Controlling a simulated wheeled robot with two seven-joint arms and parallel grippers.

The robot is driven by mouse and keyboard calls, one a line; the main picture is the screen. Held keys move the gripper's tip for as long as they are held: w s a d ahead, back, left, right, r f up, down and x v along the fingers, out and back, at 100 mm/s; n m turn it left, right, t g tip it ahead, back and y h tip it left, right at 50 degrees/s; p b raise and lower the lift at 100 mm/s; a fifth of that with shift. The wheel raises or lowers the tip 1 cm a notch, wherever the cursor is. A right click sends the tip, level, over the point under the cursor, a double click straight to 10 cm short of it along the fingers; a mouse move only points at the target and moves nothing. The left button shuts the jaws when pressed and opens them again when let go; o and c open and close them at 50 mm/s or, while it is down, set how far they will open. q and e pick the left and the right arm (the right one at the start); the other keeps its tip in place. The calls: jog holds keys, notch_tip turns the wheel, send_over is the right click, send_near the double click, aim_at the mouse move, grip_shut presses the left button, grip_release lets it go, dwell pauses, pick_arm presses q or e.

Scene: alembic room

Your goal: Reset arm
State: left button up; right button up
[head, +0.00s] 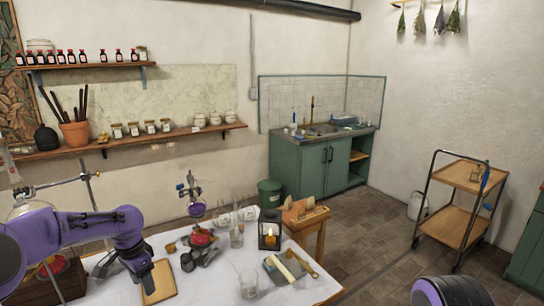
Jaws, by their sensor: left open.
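My left arm, purple and grey, comes in from the left over the white-covered table (215,290). Its left gripper (131,268) points down above the left part of the table, near a tan board (160,281). It is open, and I see nothing held in it. A purple and dark part of my right arm shows at the bottom right edge, away from the table. My right gripper is out of view.
A black lantern (269,231), glass beaker (249,284), grey tray (288,268) and red item (203,237) stand on the table. A wooden stool (306,221) is behind it. A wooden cart (460,206) stands right. Floor between is clear.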

pick_arm(q)
jog(key=s+d+f+n, duration=0.2)
jog(key=s+d+f, duration=0.1)
jog(key=f, duration=0.4)
jog(key=s+d+f+n+t, duration=0.1)
jog(key=s+d+f+n, duration=0.1)
jog(key=s+f, duration=0.3)
jog(key=s+d+f+n+h, duration=0.1)
jog(key=s+d+f, duration=0.3)
jog(key=f, duration=0.5)
jog(key=shift+d+f+n, duration=0.2)
jog(key=shift+f+n, duration=0.15)
jog(key=shift+n, duration=0.15)
jog(key=s+a+f+n+t+y, duration=0.15)
jog(key=s+n, duration=0.25)
jog(key=s, duration=0.8)
jog(key=s+a+f+n+y, duration=0.2)
jog(key=s+n+y, duration=0.1)
jog(key=s, duration=1)
notch_tip(320, 180, down, 10)
jog(key=b, duration=1.1)
jog(key=shift+s+a+n, duration=0.3)
jog(key=shift+s+a, duration=0.05)
jog(key=shift+s, duration=0.05)
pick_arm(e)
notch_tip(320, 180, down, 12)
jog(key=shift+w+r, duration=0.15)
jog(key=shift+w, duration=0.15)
pick_arm(q)
jog(key=shift+t, duration=0.25)
